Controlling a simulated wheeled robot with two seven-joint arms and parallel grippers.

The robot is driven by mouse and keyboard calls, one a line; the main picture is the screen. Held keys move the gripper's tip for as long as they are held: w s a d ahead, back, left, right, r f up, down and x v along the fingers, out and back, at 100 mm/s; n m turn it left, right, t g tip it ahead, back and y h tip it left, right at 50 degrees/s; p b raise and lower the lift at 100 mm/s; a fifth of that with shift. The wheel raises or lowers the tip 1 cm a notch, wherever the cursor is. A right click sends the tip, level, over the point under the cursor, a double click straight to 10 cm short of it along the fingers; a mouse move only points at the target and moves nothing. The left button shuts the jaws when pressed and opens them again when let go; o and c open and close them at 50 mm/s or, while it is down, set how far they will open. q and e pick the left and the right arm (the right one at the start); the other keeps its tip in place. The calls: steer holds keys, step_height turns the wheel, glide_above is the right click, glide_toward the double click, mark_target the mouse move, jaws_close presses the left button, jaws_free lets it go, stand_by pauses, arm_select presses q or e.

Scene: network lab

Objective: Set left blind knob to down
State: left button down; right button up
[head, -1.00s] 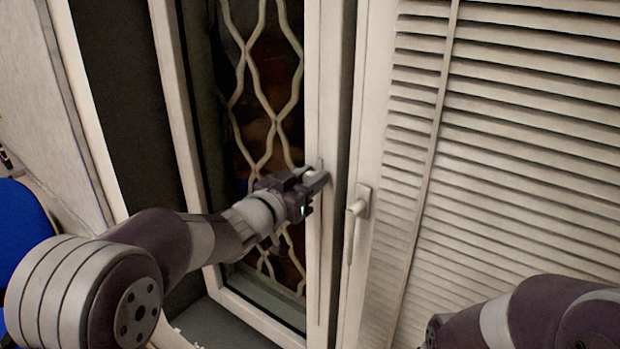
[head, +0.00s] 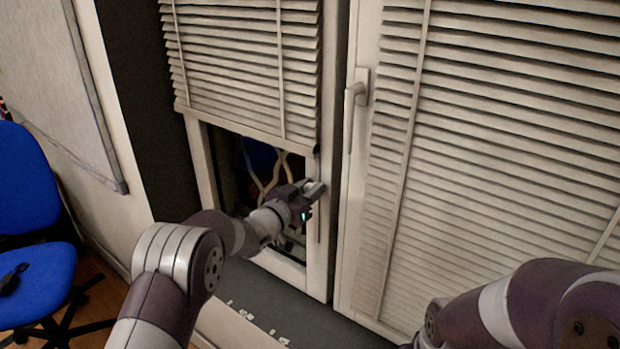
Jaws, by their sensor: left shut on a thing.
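The left blind (head: 235,65) hangs over the upper part of the left window, with its bottom edge across the pane. The lower pane and curved bars (head: 268,172) show below it. My left gripper (head: 314,189) is shut at the right side of the left window's frame, just below the blind's bottom edge. It holds the left blind knob, which its fingers mostly hide. My right arm comes in at the bottom right; its gripper is not in view.
The right window's blind (head: 500,150) covers its pane. A window handle (head: 355,90) sticks out between the windows, above my left gripper. A grey sill (head: 330,325) runs below. A blue chair (head: 35,270) stands at the left.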

mark_target(317, 232)
arm_select(q)
step_height(317, 232, down, 15)
steer(key=b, duration=0.8)
steer(key=shift+f+b, duration=0.45)
steer(key=shift+f, duration=0.1)
steer(key=c, duration=0.9)
jaws_free()
steer(key=shift+s+a+r, duration=0.1)
steer(key=shift+s, duration=0.05)
steer(key=v, duration=1.2)
steer(key=shift+s+a, duration=0.1)
steer(key=shift+s, duration=0.1)
